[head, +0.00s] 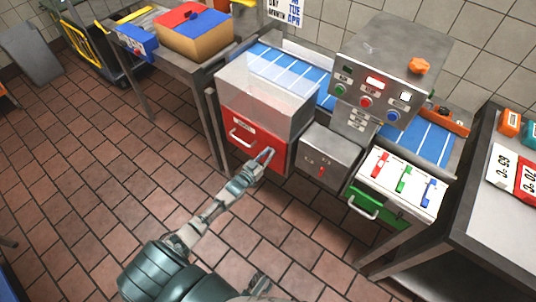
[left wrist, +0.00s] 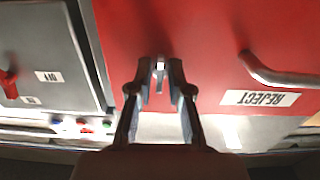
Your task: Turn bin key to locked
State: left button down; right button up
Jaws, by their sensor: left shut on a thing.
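The red bin (head: 240,138) is set in the front of the machine. It has a silver handle and a white label that reads REJECT, seen upside down in the left wrist view (left wrist: 190,20). A small metal key (left wrist: 159,72) sticks out of the red front, away from the handle. My left gripper (head: 266,158) is at the right part of the bin front, and its fingers (left wrist: 160,85) are shut on the key, one on each side. The lock around the key is mostly hidden. A dark part at the bottom edge looks like my right gripper (head: 259,284), low and away from the bin.
A grey box with a red switch (head: 322,171) stands just right of the bin. Further right is a green drawer (head: 375,208) with a handle. A control panel (head: 375,92) rises behind. The tiled floor in front is clear.

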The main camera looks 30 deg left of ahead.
pick_arm(q)
jog(key=c, duration=1.3)
grip_release()
jog(key=shift+f, duration=0.15)
pick_arm(e)
jog(key=shift+w, duration=0.1)
pick_arm(q)
jog(key=s+a, duration=0.1)
jog(key=s, duration=1.1)
jog(key=shift+f, duration=0.1)
